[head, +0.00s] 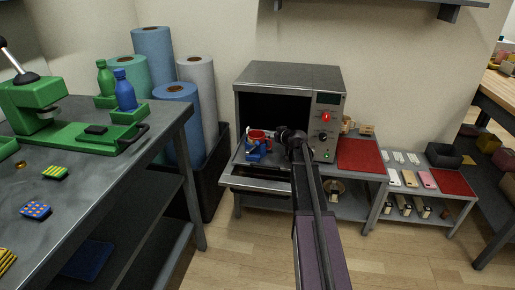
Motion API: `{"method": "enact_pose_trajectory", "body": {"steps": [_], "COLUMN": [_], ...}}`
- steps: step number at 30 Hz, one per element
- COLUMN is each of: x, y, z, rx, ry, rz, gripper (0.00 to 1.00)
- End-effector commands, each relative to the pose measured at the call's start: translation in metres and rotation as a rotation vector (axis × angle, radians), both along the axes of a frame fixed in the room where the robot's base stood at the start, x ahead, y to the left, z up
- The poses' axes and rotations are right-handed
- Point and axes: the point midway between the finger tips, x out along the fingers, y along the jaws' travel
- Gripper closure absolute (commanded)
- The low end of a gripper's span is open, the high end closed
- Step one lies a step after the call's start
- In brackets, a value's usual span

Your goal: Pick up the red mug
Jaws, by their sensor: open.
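The red mug (258,135) sits in front of the dark opening of a grey oven (290,75), with a blue object (254,151) in front of it hiding its lower part. My arm reaches in from the bottom of the head view. My gripper (282,134) is just right of the mug, open. It is small and dark here, and I cannot tell whether its fingers touch the mug.
The oven's lowered door (255,183) juts out at the front. A red mat (358,153) lies right of the oven. A workbench (110,190) with a green press (35,95) stands left. Blue rolls (178,120) stand behind it. The floor in front is clear.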

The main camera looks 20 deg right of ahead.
Motion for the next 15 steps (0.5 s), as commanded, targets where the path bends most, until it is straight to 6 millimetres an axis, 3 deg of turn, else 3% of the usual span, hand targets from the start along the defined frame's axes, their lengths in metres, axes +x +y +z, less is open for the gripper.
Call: {"method": "enact_pose_trajectory", "body": {"steps": [1, 6, 15], "x": [0.011, 0.028, 0.033], "y": [0.000, 0.002, 0.003], "z": [-0.006, -0.013, -0.014], "rx": [-0.001, 0.001, 0.000], "ry": [0.000, 0.000, 0.000], "rz": [0.001, 0.002, 0.001], "gripper": [0.50, 0.50, 0.50]}}
